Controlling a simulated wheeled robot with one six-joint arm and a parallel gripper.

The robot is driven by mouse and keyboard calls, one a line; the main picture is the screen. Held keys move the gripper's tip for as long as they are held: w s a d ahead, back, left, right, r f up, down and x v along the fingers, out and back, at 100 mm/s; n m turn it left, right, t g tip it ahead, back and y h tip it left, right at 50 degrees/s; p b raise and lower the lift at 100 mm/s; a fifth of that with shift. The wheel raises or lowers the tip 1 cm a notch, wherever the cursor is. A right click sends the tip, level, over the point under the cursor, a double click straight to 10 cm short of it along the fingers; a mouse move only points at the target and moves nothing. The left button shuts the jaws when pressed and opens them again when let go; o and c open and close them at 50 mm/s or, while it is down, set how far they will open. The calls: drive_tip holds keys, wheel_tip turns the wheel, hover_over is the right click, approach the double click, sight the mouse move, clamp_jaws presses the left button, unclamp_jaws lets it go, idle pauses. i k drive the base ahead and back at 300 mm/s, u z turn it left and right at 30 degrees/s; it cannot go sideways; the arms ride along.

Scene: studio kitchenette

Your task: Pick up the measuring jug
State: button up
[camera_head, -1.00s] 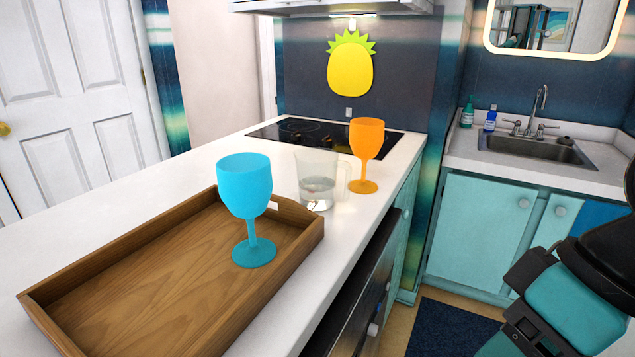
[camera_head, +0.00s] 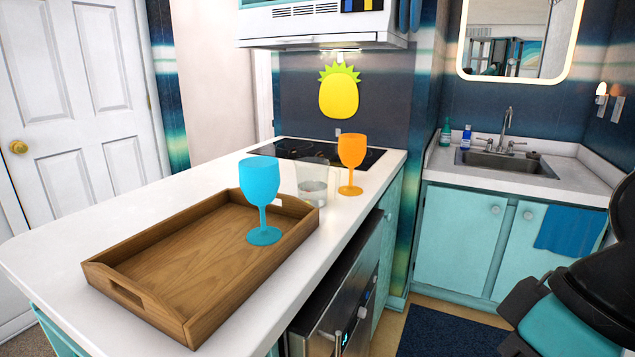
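The clear measuring jug (camera_head: 313,186) stands upright on the white counter, just behind the wooden tray's far right end. The blue goblet in front of it on the left and the orange goblet close by its right side stand near it. Its lower part looks greyish, as if it holds some clear liquid. Its handle is hard to make out against the orange goblet. Part of my arm shows at the lower right edge, well away from the jug. My gripper's fingers are not in view.
A wooden tray (camera_head: 110,283) lies on the counter (camera_head: 120,212) with a blue goblet (camera_head: 260,182) at its right end. An orange goblet (camera_head: 351,152) stands right of the jug. A black cooktop (camera_head: 290,149) lies behind. A sink (camera_head: 505,163) is at the right.

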sight(312, 173)
drive_tip(key=z, duration=0.25)
drive_tip(key=i, duration=1.1)
drive_tip(key=z, duration=0.3)
